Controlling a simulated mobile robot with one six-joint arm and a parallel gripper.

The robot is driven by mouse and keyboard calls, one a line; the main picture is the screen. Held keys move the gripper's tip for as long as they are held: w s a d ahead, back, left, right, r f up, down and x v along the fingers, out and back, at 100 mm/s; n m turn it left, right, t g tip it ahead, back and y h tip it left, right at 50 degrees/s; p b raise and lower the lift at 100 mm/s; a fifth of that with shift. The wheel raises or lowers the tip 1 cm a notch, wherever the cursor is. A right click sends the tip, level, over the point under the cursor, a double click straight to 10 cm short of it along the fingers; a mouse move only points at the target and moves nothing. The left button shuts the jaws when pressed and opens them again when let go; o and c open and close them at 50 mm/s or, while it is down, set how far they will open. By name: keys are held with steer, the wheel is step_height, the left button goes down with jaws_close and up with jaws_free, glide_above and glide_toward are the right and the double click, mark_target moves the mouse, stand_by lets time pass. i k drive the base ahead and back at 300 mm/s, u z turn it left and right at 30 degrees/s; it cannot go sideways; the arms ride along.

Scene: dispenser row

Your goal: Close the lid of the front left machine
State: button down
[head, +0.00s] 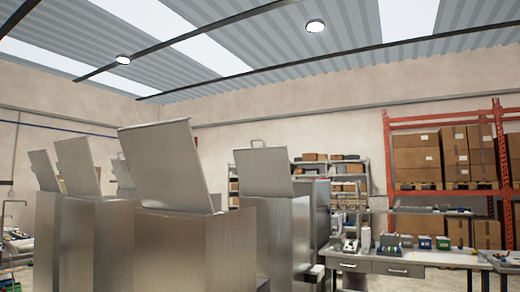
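Several grey metal machines stand in the head view with lids raised. The nearest machine (185,245) is left of centre, and its large lid (168,165) stands open, tilted back. To its left is another machine (85,245) with a raised lid (78,166). Farther left is a third machine (47,240) with its lid (43,170) up. To the right, a machine (280,235) has a raised lid (264,171) with a handle on top. I cannot tell for certain which one is the front left machine. My gripper is not in view.
A workbench (385,266) with drawers and small boxes stands at the right. Behind it are an orange rack (388,145) with cardboard boxes (416,157) and grey shelving (362,178). The floor is mostly out of view, and the machines stand close together.

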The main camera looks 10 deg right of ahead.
mark_target(265, 171)
steer(key=z, duration=0.15)
steer(key=i, duration=0.9)
steer(key=u, duration=0.05)
